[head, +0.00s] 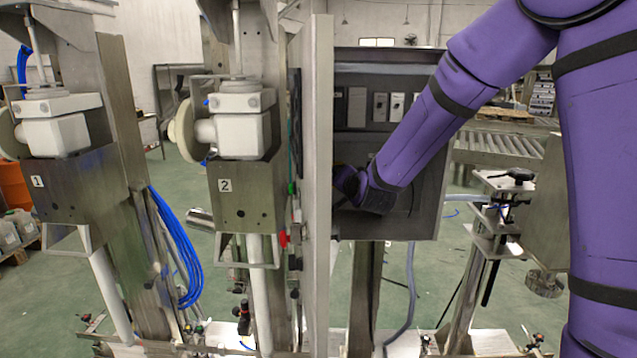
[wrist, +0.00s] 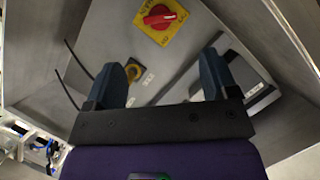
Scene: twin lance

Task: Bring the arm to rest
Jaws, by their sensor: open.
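My arm (head: 440,115), in a purple cover, reaches from the right of the head view toward an open grey control cabinet (head: 427,205). The end of the arm is partly hidden behind a vertical metal post there. In the wrist view my gripper (wrist: 168,75) is open, its two dark blue fingers apart with nothing between them. Beyond the fingers is a grey panel with a red rotary switch on a yellow plate (wrist: 160,17). A smaller yellow-ringed knob (wrist: 133,70) shows between the fingers. I cannot tell whether the fingertips touch the panel.
The vertical metal post (head: 318,180) stands close left of my gripper. Two lance units, marked 1 (head: 70,185) and 2 (head: 245,190), stand further left. A clamp stand (head: 490,240) and a roller conveyor (head: 500,150) are on the right. Hoses hang below the cabinet.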

